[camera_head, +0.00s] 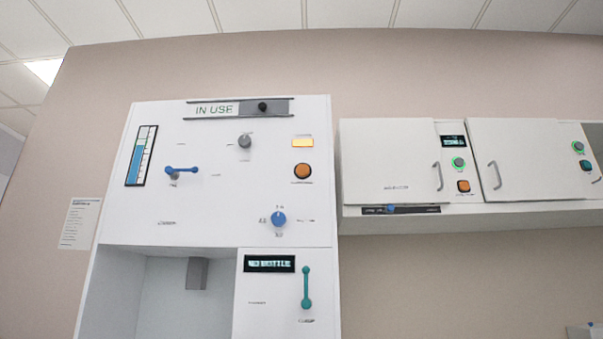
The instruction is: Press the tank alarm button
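A white panel cabinet (230,225) stands against the wall at centre left. On its upper right is a round orange button (303,171), with a lit amber lamp (302,142) just above it. The small label under the button is too blurred to read. A vertical level gauge (141,155) with a blue column is at the panel's upper left. Neither of my grippers is in view, and nothing touches the button.
The panel also carries a blue lever (181,169), a grey knob (244,141), a blue dial (278,219), a teal handle (306,287) and an "IN USE" slider (238,108). White wall units (390,162) with smaller orange and green buttons are at right. An open recess (140,285) is below left.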

